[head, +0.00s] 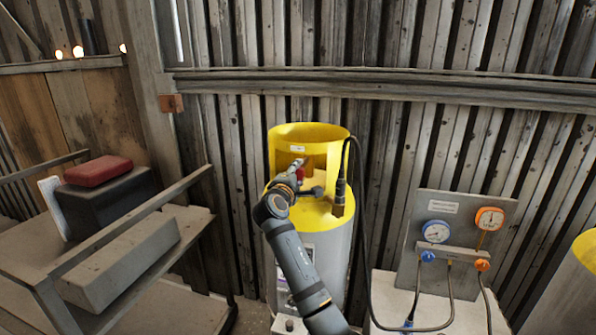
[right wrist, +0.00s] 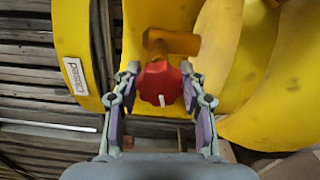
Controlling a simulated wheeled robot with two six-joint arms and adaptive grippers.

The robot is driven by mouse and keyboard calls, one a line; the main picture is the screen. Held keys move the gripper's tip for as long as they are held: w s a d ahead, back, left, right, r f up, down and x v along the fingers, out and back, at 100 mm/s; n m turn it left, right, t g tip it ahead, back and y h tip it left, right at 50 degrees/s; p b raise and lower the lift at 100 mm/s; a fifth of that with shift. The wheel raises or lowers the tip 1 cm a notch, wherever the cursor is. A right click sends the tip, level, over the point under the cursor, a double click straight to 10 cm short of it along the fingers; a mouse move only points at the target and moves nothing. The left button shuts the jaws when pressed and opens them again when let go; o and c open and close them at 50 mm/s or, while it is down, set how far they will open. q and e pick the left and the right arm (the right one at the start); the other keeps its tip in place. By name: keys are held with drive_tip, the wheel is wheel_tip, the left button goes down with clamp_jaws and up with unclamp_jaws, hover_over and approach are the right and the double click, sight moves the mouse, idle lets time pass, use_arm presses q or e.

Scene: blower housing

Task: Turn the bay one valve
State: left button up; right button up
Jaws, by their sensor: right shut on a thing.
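The valve knob (right wrist: 157,86) is red and lobed, with a white mark at its lower edge. It sits on a brass-coloured stem inside the yellow collar of a grey and yellow cylinder (head: 314,215). My right gripper (right wrist: 160,76) is shut on the knob, one finger on each side. In the head view my right gripper (head: 297,168) reaches into the collar's opening and mostly hides the knob. A "Closed" label (right wrist: 72,76) is on the collar, left of the knob in the right wrist view. My left gripper is not in view.
A hose runs from the cylinder's top right towards a panel (head: 449,207) with two gauges, blue and orange. A metal rack (head: 110,250) at left holds grey boxes and a red case (head: 98,171). Another yellow-topped cylinder (head: 588,255) stands at the right edge. A plank wall is behind.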

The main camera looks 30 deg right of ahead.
idle(0.4)
drive_tip(key=o, duration=1.2)
drive_tip(key=shift+a, duration=0.15)
drive_tip(key=v, duration=0.7)
drive_tip(key=shift+s+a, duration=0.15)
drive_tip(key=shift+f, duration=0.1)
